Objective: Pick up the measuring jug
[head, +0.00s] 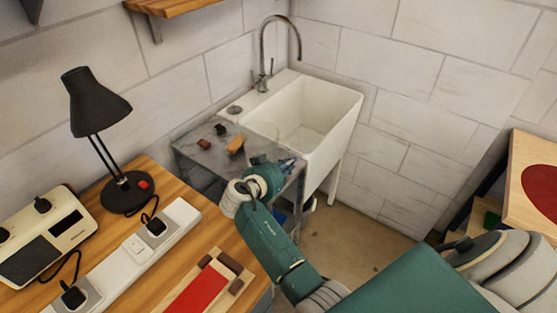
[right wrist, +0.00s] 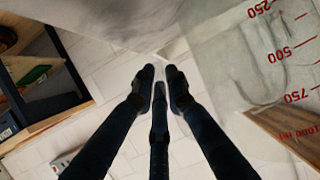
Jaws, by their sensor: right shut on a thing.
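The measuring jug (right wrist: 270,70) is clear with red marks from 250 to 1000 ml. It fills the upper right of the right wrist view. In the head view only a faint clear outline of the jug (head: 264,131) shows, by the near corner of the sink. My right gripper (right wrist: 160,78) is shut on a thin clear part of the jug; which part I cannot tell. In the head view the right gripper (head: 286,165) is at the grey counter's right end, partly hidden by my arm. My left gripper is not in view.
A white sink (head: 345,115) with a tall tap (head: 265,60) adjoins the grey counter (head: 195,155). A wooden brush-like block (head: 236,144) and small dark items lie on it. The wooden bench (head: 140,180) holds a lamp (head: 100,105), power strip (head: 135,248) and red-topped block (head: 198,290).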

